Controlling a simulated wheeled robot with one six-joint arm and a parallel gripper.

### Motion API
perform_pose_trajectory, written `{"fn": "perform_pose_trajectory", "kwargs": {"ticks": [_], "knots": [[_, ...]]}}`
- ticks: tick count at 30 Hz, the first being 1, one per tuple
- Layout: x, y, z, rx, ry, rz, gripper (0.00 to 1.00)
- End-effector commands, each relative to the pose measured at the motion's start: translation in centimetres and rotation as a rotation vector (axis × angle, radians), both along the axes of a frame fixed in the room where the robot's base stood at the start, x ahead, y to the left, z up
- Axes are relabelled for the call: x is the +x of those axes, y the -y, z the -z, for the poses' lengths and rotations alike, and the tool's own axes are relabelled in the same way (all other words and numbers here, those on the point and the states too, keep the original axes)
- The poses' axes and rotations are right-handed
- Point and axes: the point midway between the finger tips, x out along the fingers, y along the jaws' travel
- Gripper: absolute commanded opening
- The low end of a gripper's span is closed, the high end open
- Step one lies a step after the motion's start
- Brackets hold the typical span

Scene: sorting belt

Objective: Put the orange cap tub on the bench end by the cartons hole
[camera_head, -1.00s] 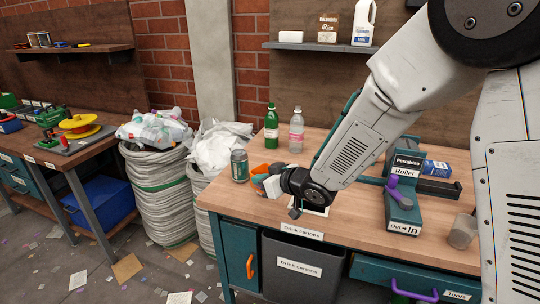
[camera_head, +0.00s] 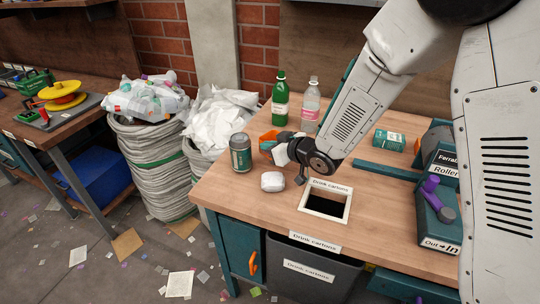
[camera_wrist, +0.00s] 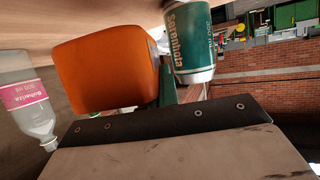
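The orange cap tub (camera_head: 265,136) is at the tip of my gripper (camera_head: 270,146), between the soda can and the bottles in the head view. My gripper appears shut on it, with a dark teal finger against its side. In the wrist view the tub (camera_wrist: 105,75) is large and close above the dark palm edge; its inside is hidden. The square drink cartons hole (camera_head: 325,203) has a pale frame and lies in the bench (camera_head: 235,200), nearer the front edge than the tub. The bench's left end has bare wood.
A grey-green can (camera_head: 240,152) stands left of the tub, close to it. A white rounded item (camera_head: 272,181) lies between tub and hole. A green bottle (camera_head: 280,103) and clear bottle (camera_head: 310,103) stand behind. The roller machine (camera_head: 437,200) is at right.

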Motion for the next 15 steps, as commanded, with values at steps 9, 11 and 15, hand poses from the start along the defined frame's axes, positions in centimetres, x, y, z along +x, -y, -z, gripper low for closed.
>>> {"fn": "perform_pose_trajectory", "kwargs": {"ticks": [9,11,15], "knots": [[-0.1,-0.2,3.6,-0.001,-0.004,-0.002,0.00],[-0.1,-0.2,4.4,-0.001,-0.003,-0.003,0.00],[0.0,-0.2,4.7,0.000,0.001,-0.003,0.00]]}}
